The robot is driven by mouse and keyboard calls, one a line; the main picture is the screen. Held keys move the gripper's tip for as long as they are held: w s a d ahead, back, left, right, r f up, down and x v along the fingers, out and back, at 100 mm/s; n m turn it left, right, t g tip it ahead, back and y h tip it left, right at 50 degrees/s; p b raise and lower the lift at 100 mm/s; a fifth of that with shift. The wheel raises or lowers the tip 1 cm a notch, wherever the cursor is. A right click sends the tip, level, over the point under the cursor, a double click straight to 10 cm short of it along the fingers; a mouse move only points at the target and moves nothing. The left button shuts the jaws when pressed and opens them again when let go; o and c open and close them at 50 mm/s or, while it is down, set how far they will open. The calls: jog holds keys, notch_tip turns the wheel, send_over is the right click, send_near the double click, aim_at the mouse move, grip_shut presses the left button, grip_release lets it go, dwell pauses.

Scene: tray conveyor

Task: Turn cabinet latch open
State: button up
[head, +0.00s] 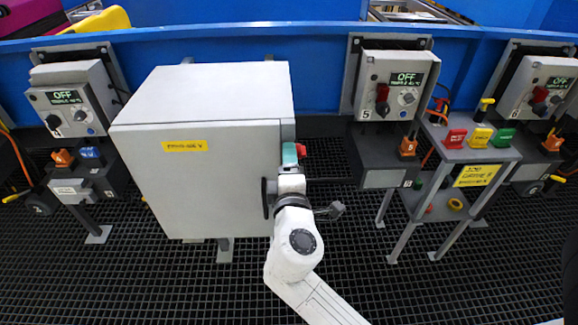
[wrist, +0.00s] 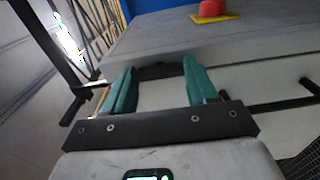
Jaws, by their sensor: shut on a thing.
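The grey cabinet (head: 200,180) stands left of centre in the head view, its door closed and a yellow label on its front. My gripper (head: 290,150) is at the cabinet's front right edge. In the wrist view my gripper (wrist: 160,78) has its teal fingers on either side of a dark latch piece (wrist: 163,72) and is shut on it. My gripper and arm hide the latch in the head view. A black bar handle (head: 265,198) sits on the door just left of my arm; a black bar also shows at left in the wrist view.
A red button (head: 301,150) is close beside my fingers; it shows on a yellow plate in the wrist view (wrist: 211,9). Control box 5 (head: 395,85) and a grey stand (head: 468,150) with coloured blocks are to the right. The dark grid floor in front is clear.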

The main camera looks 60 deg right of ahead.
jog(key=shift+f, duration=0.1)
jog(key=o, duration=1.1)
jog(key=shift+c, duration=0.2)
jog(key=v, duration=1)
jog(key=shift+s+a+b, duration=0.3)
jog(key=shift+b, duration=0.15)
jog(key=shift+d, duration=0.1)
